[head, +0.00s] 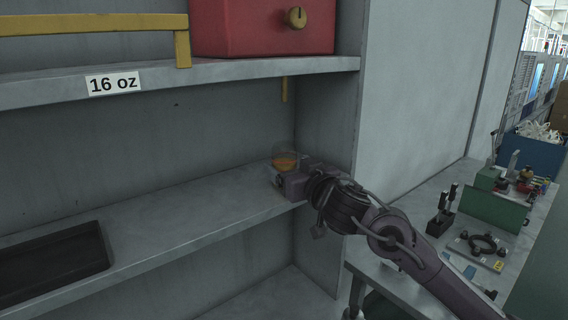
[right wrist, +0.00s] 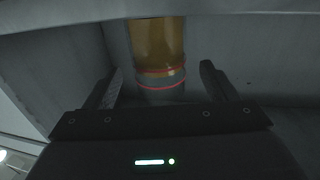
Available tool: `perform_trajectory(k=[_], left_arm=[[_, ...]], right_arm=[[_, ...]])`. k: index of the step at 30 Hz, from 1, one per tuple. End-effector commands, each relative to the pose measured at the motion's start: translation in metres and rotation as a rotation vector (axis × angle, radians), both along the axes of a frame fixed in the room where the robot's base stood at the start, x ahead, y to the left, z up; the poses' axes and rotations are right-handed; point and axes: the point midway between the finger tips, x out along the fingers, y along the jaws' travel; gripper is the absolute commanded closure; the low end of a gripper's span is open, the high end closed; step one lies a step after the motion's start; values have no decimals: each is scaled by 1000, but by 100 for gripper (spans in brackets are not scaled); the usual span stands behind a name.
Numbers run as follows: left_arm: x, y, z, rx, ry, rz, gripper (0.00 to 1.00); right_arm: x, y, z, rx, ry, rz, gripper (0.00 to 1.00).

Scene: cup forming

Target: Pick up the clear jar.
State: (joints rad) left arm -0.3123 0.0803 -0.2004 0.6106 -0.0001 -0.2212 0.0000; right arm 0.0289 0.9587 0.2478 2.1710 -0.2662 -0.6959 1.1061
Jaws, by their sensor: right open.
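The clear jar (head: 285,157) stands on the middle shelf near the right side wall, with orange-brown contents showing through it. My right gripper (head: 278,174) reaches in from the right and hides part of the jar in the head view. In the right wrist view the jar (right wrist: 158,50) is upright between the two open fingers of the gripper (right wrist: 160,88), with gaps on both sides. My left gripper does not show.
The middle shelf (head: 190,205) is mostly bare, with a dark tray (head: 50,265) at left. The upper shelf carries a "16 oz" label (head: 113,83) and a red box (head: 262,30). A side wall (head: 328,120) stands close by the gripper. A tool bench (head: 430,215) lies at right.

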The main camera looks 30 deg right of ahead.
Motion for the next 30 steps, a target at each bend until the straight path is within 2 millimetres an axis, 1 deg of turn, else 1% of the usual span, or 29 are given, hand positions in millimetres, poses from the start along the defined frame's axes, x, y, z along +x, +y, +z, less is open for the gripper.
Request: perform_trajectory(k=[2, 5, 9, 12, 15, 21, 26, 30], left_arm=[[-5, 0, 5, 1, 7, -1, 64], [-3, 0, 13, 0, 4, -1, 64], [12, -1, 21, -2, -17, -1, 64], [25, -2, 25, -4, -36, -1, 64], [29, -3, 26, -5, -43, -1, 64], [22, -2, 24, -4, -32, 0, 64], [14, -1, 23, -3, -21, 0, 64], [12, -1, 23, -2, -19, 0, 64]], right_arm=[[8, -1, 2, -2, 0, 0, 21], [21, -3, 0, -2, 1, -1, 21], [38, -5, -1, 1, -1, -1, 21], [45, -6, -3, 0, 0, -2, 21], [48, -6, -4, -2, -1, 0, 21], [48, -6, -5, -2, 0, 0, 21], [48, -6, -5, -2, 0, 0, 42], [48, -6, -5, -1, 0, 0, 60]])
